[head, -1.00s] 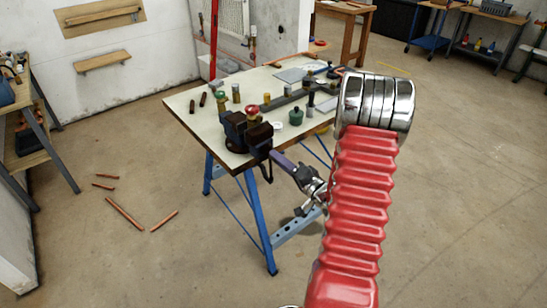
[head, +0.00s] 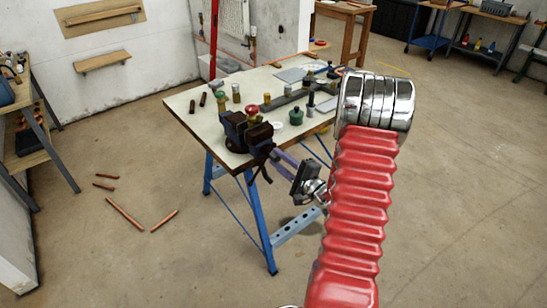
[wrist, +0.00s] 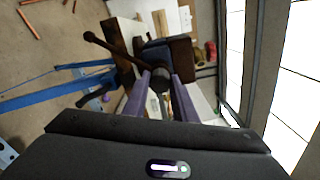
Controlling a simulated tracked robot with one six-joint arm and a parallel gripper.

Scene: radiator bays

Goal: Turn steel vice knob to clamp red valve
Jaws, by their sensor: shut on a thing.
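The dark vice (head: 234,130) is mounted at the near corner of the pale workbench. The red valve (head: 252,109), with a brass body below its red top, stands upright at the vice jaws; I cannot tell whether they touch it. My gripper (head: 274,154), with purple fingers, reaches in from the right and is shut on the vice knob (wrist: 160,82) at the vice's front. In the wrist view the fingers lie on either side of the dark knob, and a dark bar (wrist: 108,47) slants past it to the upper left.
The workbench top (head: 185,108) holds several small fittings and a green-lidded pot (head: 296,117). Blue trestle legs (head: 260,222) stand below my gripper. Copper pipes (head: 124,214) lie on the floor at left. Open floor lies to the right.

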